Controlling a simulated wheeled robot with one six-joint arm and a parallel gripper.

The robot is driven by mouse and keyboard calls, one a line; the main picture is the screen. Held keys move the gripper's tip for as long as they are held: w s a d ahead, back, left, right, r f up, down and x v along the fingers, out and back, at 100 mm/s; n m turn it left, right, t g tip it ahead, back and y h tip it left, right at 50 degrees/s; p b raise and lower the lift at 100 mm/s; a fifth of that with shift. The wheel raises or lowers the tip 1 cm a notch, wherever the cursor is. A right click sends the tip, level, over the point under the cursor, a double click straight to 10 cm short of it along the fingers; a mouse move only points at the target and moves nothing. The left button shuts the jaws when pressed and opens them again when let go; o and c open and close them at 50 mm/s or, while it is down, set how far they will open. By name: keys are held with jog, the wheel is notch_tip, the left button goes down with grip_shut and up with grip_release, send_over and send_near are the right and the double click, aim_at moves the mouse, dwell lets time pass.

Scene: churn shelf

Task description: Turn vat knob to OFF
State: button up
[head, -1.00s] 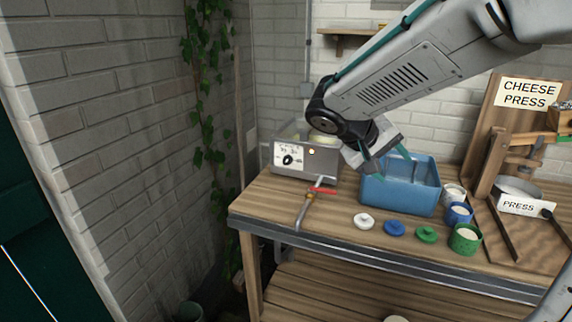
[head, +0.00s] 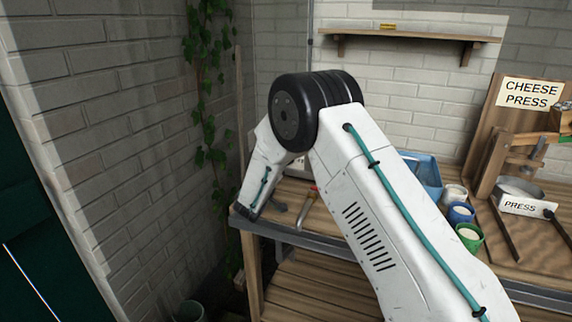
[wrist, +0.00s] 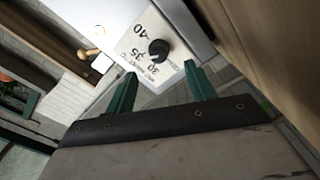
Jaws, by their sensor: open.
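The vat knob (wrist: 158,51) is a black round knob on the white dial panel (wrist: 140,40) in the wrist view. I cannot tell whether either finger touches the knob. In the head view my arm hides the vat's front and the knob.
The wooden bench (head: 300,222) runs along the brick wall. A blue tub (head: 428,172) is partly hidden by my arm, with small cups (head: 460,213) beside it. The cheese press (head: 500,150) stands at the right. A shelf (head: 405,36) hangs above.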

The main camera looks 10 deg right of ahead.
jog(key=x, duration=0.6)
jog(key=shift+w+d, duration=0.25)
jog(key=shift+d, duration=0.05)
jog(key=c, duration=1)
